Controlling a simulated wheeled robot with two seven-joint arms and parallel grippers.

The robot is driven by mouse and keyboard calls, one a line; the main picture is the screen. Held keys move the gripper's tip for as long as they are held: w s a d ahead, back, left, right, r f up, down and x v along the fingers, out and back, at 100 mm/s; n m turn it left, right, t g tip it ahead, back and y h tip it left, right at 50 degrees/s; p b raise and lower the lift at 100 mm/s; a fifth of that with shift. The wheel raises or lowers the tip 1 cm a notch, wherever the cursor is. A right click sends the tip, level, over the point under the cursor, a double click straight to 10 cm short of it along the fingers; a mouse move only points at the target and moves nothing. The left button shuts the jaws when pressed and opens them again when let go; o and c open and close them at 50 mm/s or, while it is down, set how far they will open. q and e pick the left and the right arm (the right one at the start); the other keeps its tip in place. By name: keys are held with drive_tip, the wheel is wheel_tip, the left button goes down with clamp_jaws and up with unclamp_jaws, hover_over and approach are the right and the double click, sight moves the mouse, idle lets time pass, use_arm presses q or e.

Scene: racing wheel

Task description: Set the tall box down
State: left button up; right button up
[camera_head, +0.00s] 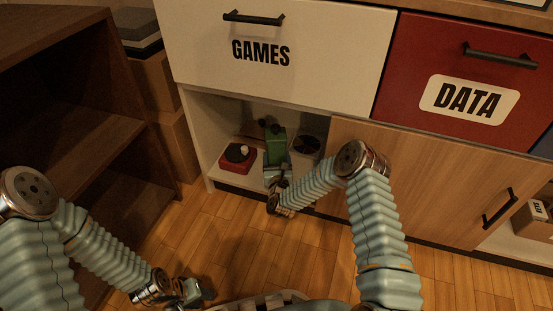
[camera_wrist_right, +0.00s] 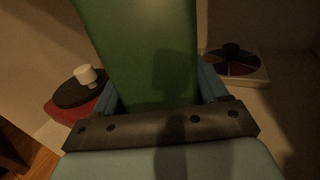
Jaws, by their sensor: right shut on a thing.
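The tall box is green (camera_head: 276,140) and stands roughly upright inside the open lower compartment of the white cabinet in the head view. It fills the middle of the right wrist view (camera_wrist_right: 140,50). My right gripper (camera_wrist_right: 155,95) is shut on it, with a finger at each side. Whether its bottom touches the compartment floor is hidden. My left gripper (camera_head: 193,294) is low at the bottom left, over the wood floor and away from the cabinet; its finger gap is too small to make out.
A red box with a dark round top and white knob (camera_head: 238,156) sits left of the green box. A box with a coloured disc (camera_wrist_right: 236,62) sits to its right. A wooden door panel (camera_head: 430,180) bounds the compartment's right side. A dark shelf (camera_head: 70,90) stands at left.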

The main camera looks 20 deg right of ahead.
drive_tip(key=o, duration=1.3)
drive_tip(key=shift+r, duration=0.15)
drive_tip(key=s+a+f+n+g+y+p, duration=0.1)
drive_tip(key=s+a+f+n+g+y, duration=0.15)
drive_tip(key=s+n, duration=0.45)
drive_tip(key=s+a+f+n+g+y, duration=0.2)
drive_tip(key=s+a+n, duration=0.1)
drive_tip(key=s+n, duration=0.3)
drive_tip(key=s+a+f+n+g+y+p, duration=0.1)
drive_tip(key=s+a+f+n+g+y, duration=0.15)
drive_tip(key=s+n, duration=0.45)
drive_tip(key=s+n+g, duration=0.3)
drive_tip(key=s+n, duration=0.2)
drive_tip(key=s, duration=0.1)
drive_tip(key=s+n+g, duration=0.3)
drive_tip(key=s+n, duration=0.3)
drive_tip(key=s+n+g, duration=0.3)
drive_tip(key=s+n, duration=0.2)
drive_tip(key=s, duration=0.1)
drive_tip(key=shift+d+f+g+y, duration=0.15)
drive_tip(key=shift+f+g+y, duration=0.15)
drive_tip(key=shift+g, duration=0.1)
